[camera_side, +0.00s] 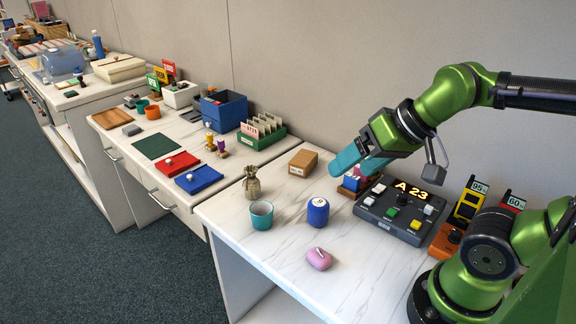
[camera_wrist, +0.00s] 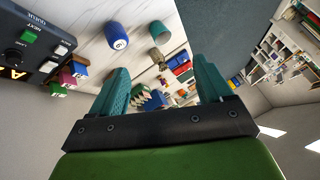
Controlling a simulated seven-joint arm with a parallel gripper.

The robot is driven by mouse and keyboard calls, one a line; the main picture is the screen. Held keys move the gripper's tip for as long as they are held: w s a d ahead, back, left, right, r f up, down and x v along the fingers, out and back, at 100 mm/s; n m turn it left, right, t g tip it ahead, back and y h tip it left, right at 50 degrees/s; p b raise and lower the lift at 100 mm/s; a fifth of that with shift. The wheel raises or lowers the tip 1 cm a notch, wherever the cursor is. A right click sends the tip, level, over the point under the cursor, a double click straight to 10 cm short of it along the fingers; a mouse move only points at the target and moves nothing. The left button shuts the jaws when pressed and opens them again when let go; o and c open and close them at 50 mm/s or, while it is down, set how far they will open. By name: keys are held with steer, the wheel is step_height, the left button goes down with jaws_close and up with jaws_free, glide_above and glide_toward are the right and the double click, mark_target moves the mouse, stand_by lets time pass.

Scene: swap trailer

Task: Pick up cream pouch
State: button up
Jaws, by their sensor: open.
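The cream pouch (camera_side: 252,187) is a small, tied drawstring bag, looking tan-olive, standing upright on the white marbled counter behind a teal cup (camera_side: 261,214). In the wrist view the pouch (camera_wrist: 157,58) shows small, just past the cup. My gripper (camera_side: 358,163) has teal fingers and hangs above the counter near a control box, well to the right of the pouch. In the wrist view the gripper (camera_wrist: 161,72) has its fingers wide apart, with nothing held between them.
A blue canister (camera_side: 318,212) and a pink object (camera_side: 319,258) stand right of the cup. A brown box (camera_side: 303,162) lies between pouch and gripper. The control box (camera_side: 400,208) and colored blocks (camera_side: 352,182) are below the gripper. The counter's front edge is near the cup.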

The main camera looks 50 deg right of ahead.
steer(key=g+h, duration=0.3)
steer(key=h, duration=0.1)
glide_toward(251, 174)
steer(key=shift+n, duration=0.3)
steer(key=x, duration=0.9)
steer(key=shift+w+f, duration=0.15)
steer(key=shift+f, duration=0.15)
steer(key=x, duration=0.5)
steer(key=shift+s+d+f, duration=0.15)
steer(key=shift+s, duration=0.1)
steer(key=c, duration=1.1)
